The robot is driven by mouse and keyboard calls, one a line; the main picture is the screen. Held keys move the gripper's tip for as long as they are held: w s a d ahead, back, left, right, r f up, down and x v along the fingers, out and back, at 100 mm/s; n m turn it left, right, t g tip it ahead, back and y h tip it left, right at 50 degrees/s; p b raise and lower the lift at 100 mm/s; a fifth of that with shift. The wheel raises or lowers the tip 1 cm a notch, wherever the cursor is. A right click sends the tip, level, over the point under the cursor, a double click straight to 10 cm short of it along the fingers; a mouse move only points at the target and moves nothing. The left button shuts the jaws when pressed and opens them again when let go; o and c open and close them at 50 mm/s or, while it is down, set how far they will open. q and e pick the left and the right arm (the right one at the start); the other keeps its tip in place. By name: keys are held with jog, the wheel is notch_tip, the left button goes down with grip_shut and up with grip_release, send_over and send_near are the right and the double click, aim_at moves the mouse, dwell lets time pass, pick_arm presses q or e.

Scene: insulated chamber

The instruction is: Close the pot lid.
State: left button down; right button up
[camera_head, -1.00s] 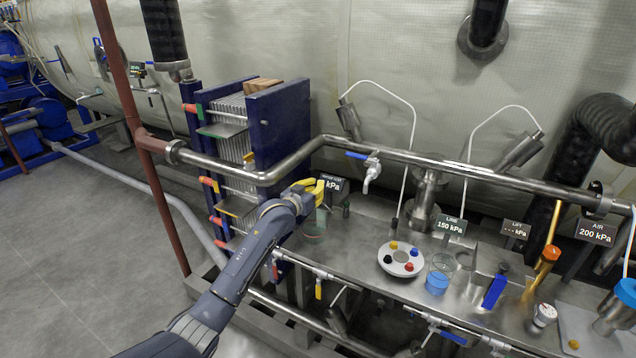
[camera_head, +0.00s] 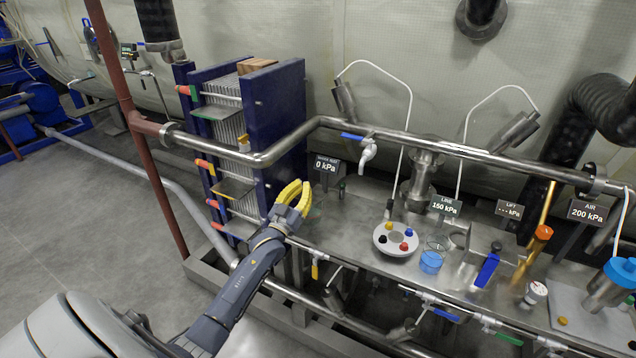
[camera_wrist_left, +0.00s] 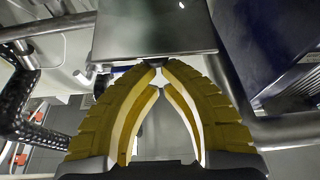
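My left gripper (camera_head: 292,190) has two yellow fingers and sits at the left end of the steel bench, beside the blue plate stack. In the left wrist view the fingers (camera_wrist_left: 159,70) curve together and their tips nearly meet, with no object clearly held. A small dark piece shows just beyond the tips, at the edge of a flat metal surface (camera_wrist_left: 155,30). A steel vessel with a blue top (camera_head: 618,282) stands at the far right of the bench. I cannot tell whether this is the pot, and no lid is clearly identifiable. My right gripper is not in view.
A steel pipe (camera_head: 400,142) runs above the steel bench (camera_head: 345,235). A white disc with coloured knobs (camera_head: 396,239), a beaker with blue contents (camera_head: 431,260) and a blue-handled piece (camera_head: 487,268) stand on the bench. The blue plate stack (camera_head: 277,125) is close to my left gripper.

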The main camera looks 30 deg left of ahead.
pick_arm(q)
jog(key=shift+s+f, duration=0.4)
jog(key=shift+f, duration=0.25)
jog(key=shift+s+f, duration=0.35)
jog(key=shift+f, duration=0.25)
